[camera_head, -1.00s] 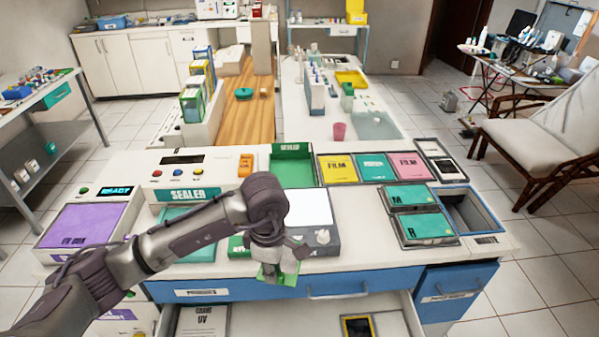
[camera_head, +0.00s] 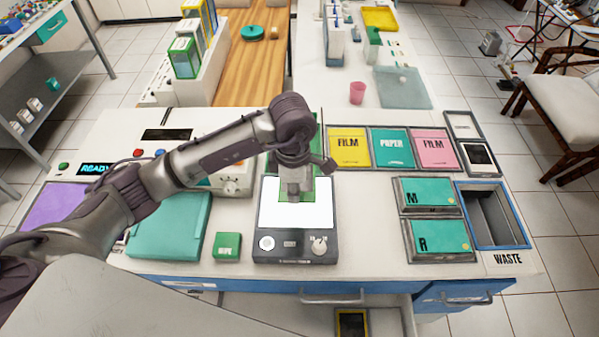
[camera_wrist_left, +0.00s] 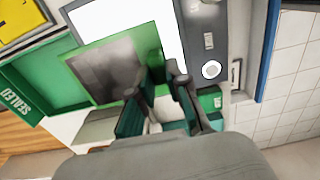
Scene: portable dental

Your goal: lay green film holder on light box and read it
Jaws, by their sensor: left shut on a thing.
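The light box (camera_head: 267,244) stands near the counter's front edge, with a lit white screen and knobs on its front panel. My left gripper (camera_head: 294,196) is over the screen, pointing down. It is shut on the green film holder (camera_wrist_left: 148,42), a green frame around a dark film. In the left wrist view the holder reaches out from between the fingertips (camera_wrist_left: 165,100), over part of the screen. In the head view the gripper hides most of it and only thin green edges show. I cannot tell whether it touches the screen. My right gripper is in neither view.
A green WIPE box (camera_head: 227,246) and a teal box (camera_head: 168,226) stand left of the light box. The green SEALED tray (camera_wrist_left: 38,84) is behind it. Film and paper packets (camera_head: 392,148), teal M and R boxes (camera_head: 440,238) and a WASTE bin (camera_head: 490,186) are to the right.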

